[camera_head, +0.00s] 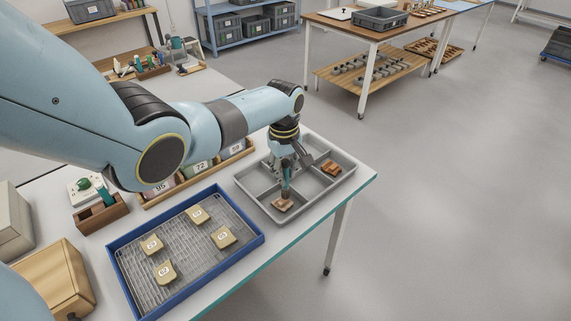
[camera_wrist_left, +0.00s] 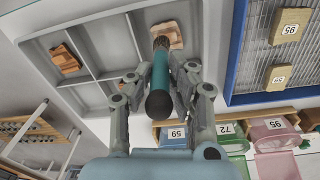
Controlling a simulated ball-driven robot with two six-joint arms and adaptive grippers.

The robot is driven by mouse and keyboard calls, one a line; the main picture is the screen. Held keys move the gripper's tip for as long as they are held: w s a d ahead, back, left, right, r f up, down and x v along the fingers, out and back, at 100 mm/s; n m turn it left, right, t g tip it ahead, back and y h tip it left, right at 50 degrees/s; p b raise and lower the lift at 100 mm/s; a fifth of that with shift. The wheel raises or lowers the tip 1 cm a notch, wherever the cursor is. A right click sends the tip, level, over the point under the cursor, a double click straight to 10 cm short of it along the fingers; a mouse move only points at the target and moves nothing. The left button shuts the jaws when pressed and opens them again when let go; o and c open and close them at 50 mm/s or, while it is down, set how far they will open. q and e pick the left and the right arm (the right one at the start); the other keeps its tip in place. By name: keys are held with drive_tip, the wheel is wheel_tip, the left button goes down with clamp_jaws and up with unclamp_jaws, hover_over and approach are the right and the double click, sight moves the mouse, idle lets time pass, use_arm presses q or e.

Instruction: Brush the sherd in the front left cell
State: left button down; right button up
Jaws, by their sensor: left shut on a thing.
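A light brown sherd (camera_head: 282,206) lies in the front left cell of the grey divided tray (camera_head: 250,190). It also shows near the top of the left wrist view (camera_wrist_left: 175,33). My left gripper (camera_head: 287,167) is shut on a teal-handled brush (camera_wrist_left: 161,88) and is above that cell. The brush points down, and its dark bristle end (camera_wrist_left: 160,43) is at the sherd, overlapping its edge in the wrist view. I cannot tell whether it presses on it. A second, redder sherd (camera_head: 331,168) lies in another cell at the right. My right gripper is out of view.
A blue-rimmed drying rack (camera_head: 128,269) with several numbered tan blocks stands left of the tray. A wooden holder with numbered coloured bins (camera_head: 201,167) is behind it. A small wooden box (camera_head: 102,215) is further left. The table's front edge runs close to the tray.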

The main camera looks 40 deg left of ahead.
use_arm(q)
drive_tip(key=shift+f, duration=0.35)
